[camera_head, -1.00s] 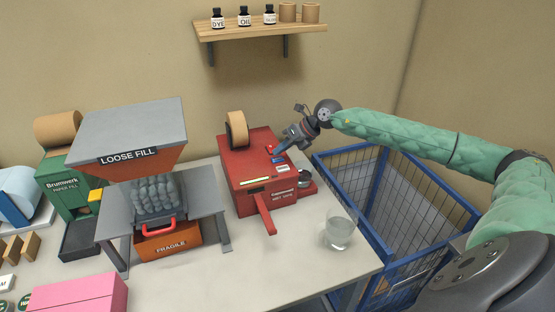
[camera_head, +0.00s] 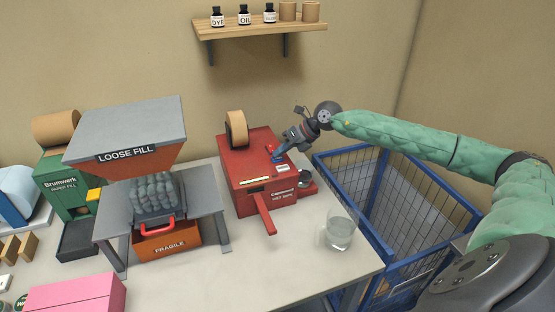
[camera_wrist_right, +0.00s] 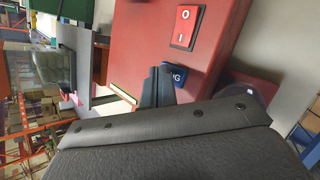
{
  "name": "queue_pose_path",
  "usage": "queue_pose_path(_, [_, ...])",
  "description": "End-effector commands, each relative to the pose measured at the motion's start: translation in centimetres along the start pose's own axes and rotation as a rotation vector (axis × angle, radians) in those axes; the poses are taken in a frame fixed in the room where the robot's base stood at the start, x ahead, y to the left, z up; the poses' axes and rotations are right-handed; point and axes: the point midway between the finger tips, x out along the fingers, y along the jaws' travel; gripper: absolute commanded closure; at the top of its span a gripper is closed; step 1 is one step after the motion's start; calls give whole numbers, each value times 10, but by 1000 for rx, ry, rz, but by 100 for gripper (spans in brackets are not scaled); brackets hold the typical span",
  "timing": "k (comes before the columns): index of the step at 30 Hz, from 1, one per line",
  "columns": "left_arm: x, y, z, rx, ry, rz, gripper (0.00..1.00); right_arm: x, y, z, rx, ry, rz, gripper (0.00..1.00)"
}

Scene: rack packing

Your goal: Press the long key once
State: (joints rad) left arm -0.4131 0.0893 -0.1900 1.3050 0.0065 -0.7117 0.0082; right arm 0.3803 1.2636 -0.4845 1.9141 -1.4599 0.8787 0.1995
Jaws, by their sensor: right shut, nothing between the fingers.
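The red wet tape machine (camera_head: 240,166) stands on the table, with a brown tape roll at its back. In the right wrist view its blue key (camera_wrist_right: 178,74) shows the letters "NG"; the rest of its label is hidden behind my fingers. My right gripper (camera_head: 277,157) is shut and empty, its tips pointing down at the key area on the machine's top. In the right wrist view the shut fingertips (camera_wrist_right: 157,84) overlap the blue key's edge; I cannot tell whether they touch it. My left gripper is not in view.
A red rocker switch (camera_wrist_right: 185,26) marked O and I sits near the keys. A red lever (camera_head: 265,214) sticks out at the machine's front. A glass (camera_head: 340,233) stands at the table's right edge, beside a blue wire cart (camera_head: 385,240). The loose fill hopper (camera_head: 125,130) stands left.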

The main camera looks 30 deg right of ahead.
Motion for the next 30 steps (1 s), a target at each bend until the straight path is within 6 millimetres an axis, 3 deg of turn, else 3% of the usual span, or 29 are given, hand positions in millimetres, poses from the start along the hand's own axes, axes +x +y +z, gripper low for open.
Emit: queue_pose_path(30, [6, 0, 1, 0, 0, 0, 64, 3, -2, -2, 0, 0, 0, 100])
